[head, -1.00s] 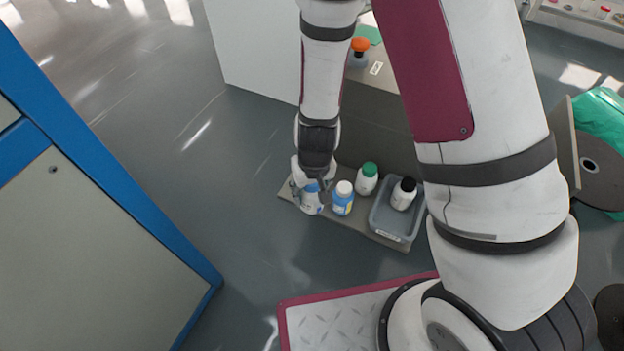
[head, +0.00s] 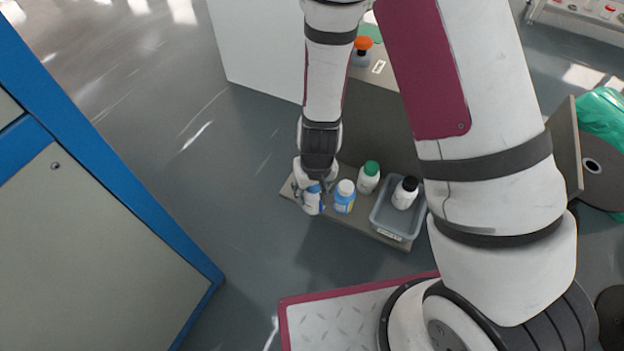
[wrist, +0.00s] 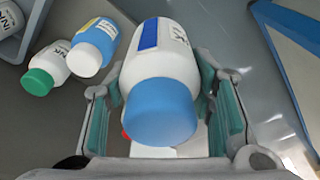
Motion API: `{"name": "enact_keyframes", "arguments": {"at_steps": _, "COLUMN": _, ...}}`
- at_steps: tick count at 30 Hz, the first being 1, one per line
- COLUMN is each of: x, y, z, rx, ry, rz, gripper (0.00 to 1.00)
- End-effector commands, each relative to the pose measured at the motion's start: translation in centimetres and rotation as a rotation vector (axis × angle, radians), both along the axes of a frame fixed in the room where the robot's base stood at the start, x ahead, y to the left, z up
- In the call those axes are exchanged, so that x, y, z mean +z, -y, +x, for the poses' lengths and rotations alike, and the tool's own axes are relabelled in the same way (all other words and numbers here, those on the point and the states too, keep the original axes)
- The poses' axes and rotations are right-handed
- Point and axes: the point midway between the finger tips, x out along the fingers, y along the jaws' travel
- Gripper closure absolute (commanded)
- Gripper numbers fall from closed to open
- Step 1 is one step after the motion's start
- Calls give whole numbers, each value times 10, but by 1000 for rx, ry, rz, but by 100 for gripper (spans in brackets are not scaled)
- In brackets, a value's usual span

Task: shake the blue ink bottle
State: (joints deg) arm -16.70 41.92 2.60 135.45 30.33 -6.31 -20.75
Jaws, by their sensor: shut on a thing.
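The blue ink bottle (wrist: 162,70) has a white body, a blue cap and a blue band on its label. My gripper (wrist: 165,108) is shut on it, with one finger pad on each side of the body. The cap points toward the wrist camera. In the head view, my gripper (head: 312,183) reaches down over the left end of a low grey-brown shelf (head: 362,222). The bottle (head: 313,204) shows beneath the fingers there, partly hidden. I cannot tell whether its base touches the shelf.
Close to its right stands a blue bottle with a white cap (head: 344,198). Beyond it are a green-capped white bottle (head: 368,182) and a grey bin (head: 391,222) holding a black-capped bottle (head: 404,196). A blue-edged cabinet (head: 90,235) stands left, with open floor between.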

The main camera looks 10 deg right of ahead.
Motion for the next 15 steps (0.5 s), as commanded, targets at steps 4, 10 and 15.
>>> {"name": "enact_keyframes", "arguments": {"at_steps": 4, "x": 27, "y": -4, "z": 4, "rx": 8, "ry": 19, "rz": 4, "gripper": 86}}
{"name": "enact_keyframes", "arguments": {"at_steps": 10, "x": 46, "y": 0, "z": 0, "rx": -1, "ry": -2, "rz": 0, "gripper": 86}}
{"name": "enact_keyframes", "arguments": {"at_steps": 15, "x": -5, "y": -1, "z": 1, "rx": -1, "ry": 1, "rz": 3, "gripper": 86}}
